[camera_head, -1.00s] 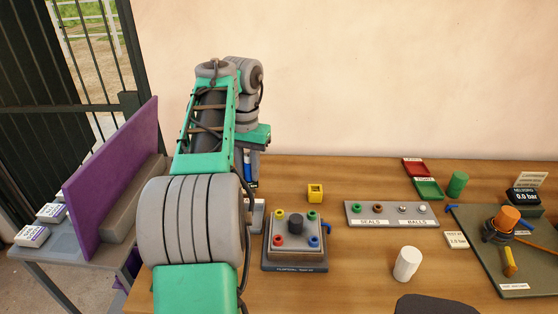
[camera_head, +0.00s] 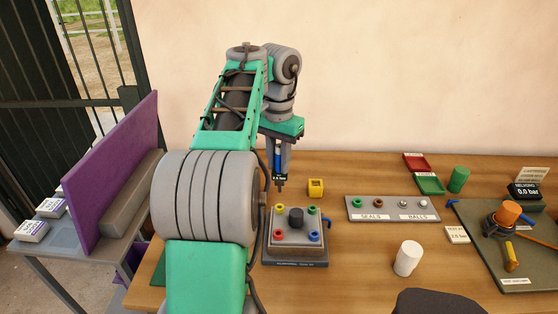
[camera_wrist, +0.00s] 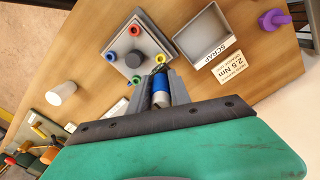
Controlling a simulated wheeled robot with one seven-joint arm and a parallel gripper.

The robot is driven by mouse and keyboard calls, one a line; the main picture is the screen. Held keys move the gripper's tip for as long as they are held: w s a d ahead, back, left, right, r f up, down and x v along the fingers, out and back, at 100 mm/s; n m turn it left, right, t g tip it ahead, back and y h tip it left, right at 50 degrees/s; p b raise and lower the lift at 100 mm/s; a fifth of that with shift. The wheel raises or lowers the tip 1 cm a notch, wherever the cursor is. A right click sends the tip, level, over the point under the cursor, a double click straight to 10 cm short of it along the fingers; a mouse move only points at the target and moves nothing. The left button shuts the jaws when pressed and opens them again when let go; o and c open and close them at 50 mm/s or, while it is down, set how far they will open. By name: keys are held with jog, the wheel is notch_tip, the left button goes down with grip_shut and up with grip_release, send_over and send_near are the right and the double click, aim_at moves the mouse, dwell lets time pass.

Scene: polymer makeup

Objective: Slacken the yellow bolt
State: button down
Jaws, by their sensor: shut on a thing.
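My gripper (camera_head: 278,165) is shut on a blue-handled driver (camera_head: 277,160), held upright with its dark tip down. The driver also shows between the fingers in the wrist view (camera_wrist: 160,88). The yellow bolt (camera_head: 279,211) sits at the far-left corner of a grey fixture block (camera_head: 297,253). In the head view the driver tip is a little above and behind the yellow bolt, apart from it. In the wrist view the yellow bolt (camera_wrist: 160,59) shows just past the driver's tip, which overlaps its surroundings, so the exact gap is unclear.
The block also carries red (camera_head: 278,238), blue (camera_head: 313,237) and green (camera_head: 312,210) bolts around a dark cylinder (camera_head: 296,218). A scrap tray (camera_wrist: 190,52) stands beside it.

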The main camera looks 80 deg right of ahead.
aim_at(278, 179)
jog(key=shift+f+b, duration=1.85)
jog(key=shift+f, duration=0.4)
jog(key=shift+f+b, duration=1.2)
jog(key=shift+b, duration=0.05)
jog(key=c, duration=1.1)
grip_release()
jog(key=shift+r, duration=0.15)
notch_tip(278, 179, up, 8)
jog(key=p, duration=0.7)
jog(key=shift+f, duration=0.2)
